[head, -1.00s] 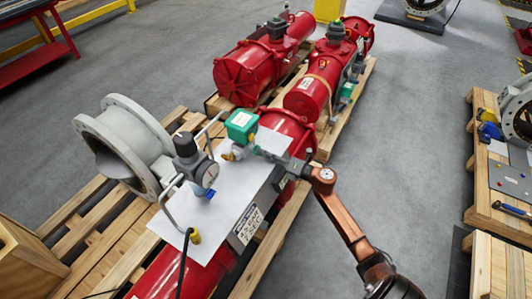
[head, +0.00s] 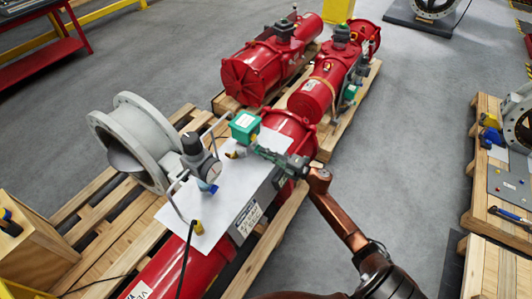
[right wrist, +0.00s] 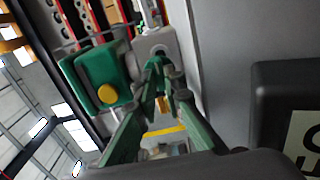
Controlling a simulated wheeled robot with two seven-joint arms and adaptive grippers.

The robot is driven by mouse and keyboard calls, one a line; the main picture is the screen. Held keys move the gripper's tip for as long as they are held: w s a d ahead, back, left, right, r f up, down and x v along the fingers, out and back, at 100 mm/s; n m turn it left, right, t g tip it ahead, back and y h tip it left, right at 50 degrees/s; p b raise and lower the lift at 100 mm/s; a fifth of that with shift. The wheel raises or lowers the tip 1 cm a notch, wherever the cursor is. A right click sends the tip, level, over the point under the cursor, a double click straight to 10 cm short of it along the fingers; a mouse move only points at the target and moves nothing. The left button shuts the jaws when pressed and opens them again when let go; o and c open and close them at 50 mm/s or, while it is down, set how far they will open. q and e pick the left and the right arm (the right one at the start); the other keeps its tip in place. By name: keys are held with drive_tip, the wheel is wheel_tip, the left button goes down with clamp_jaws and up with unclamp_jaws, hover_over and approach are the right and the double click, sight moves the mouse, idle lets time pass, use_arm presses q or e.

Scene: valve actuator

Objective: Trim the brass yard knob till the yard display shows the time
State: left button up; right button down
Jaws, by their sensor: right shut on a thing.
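My right gripper (head: 258,150) reaches in from the right over the red actuator, its green fingers beside the green box (head: 244,124). In the right wrist view its fingertips (right wrist: 158,68) are closed together at a grey block (right wrist: 155,45). The brass yard knob is not clearly seen; the fingertips cover the spot where they grip. A white plate with black characters (head: 246,217), seemingly the yard display, is on the actuator's side; its text is too small to read surely. Part of a white face with dark characters (right wrist: 304,145) shows in the right wrist view. My left gripper is out of view.
A pressure gauge with a black-topped regulator (head: 210,167) and bent metal tubes stand on the white plate (head: 175,212) left of the gripper. A grey flanged valve body (head: 140,140) lies on the pallet. More red actuators (head: 255,75) lie behind. Open floor is to the right.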

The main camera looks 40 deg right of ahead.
drive_tip(key=shift+d+f, duration=0.1)
drive_tip(key=c, duration=2.3)
unclamp_jaws()
drive_tip(key=shift+s, duration=0.1)
drive_tip(key=v, duration=1.2)
